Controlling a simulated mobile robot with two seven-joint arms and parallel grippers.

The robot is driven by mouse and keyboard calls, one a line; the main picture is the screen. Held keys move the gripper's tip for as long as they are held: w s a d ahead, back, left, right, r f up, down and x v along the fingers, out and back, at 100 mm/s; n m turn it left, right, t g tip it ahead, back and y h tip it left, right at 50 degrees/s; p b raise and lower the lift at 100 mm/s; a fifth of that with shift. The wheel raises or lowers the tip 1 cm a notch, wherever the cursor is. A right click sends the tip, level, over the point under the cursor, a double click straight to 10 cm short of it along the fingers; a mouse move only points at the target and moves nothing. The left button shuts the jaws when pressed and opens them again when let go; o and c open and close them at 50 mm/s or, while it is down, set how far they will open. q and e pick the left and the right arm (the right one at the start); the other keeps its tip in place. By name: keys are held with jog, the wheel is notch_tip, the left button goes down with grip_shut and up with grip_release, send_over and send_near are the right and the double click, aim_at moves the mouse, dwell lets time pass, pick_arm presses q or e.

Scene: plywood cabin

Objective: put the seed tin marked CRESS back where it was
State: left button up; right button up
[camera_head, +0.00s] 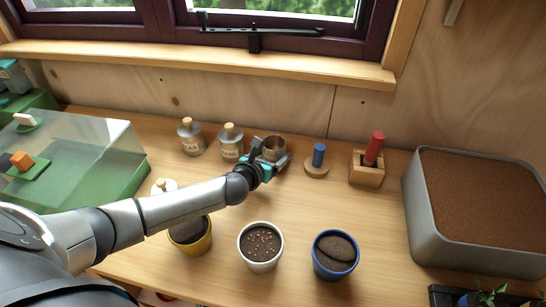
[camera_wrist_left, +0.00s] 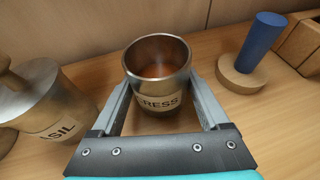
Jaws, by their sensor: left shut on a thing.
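The CRESS tin (camera_head: 273,148) is an open metal cup without a lid on it, at the back of the bench, right of two corked tins. In the left wrist view the tin (camera_wrist_left: 158,62) is upright, with the letters RESS readable on its label. My left gripper (camera_head: 268,157) is shut on the tin, one finger on each side. I cannot tell whether its base touches the bench. A tin with a cork (camera_head: 231,142) stands just left of it; SIL shows on its label in the wrist view (camera_wrist_left: 62,132). My right gripper is out of view.
Another corked tin (camera_head: 190,137) stands further left. A blue peg on a round wooden base (camera_head: 317,168) and a red-handled tool in a wooden block (camera_head: 367,172) stand right. Yellow (camera_head: 190,240), white (camera_head: 261,262) and blue (camera_head: 335,268) pots line the front. A soil tub (camera_head: 415,215) stands far right.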

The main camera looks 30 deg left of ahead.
pick_arm(q)
jog(key=shift+r, duration=0.15)
jog(key=o, duration=1.4)
jog(key=shift+f, duration=0.2)
jog(key=shift+r, duration=0.2)
jog(key=p+v, duration=0.2)
jog(key=v, duration=1)
jog(key=shift+p, duration=0.4)
jog(key=shift+f, duration=0.1)
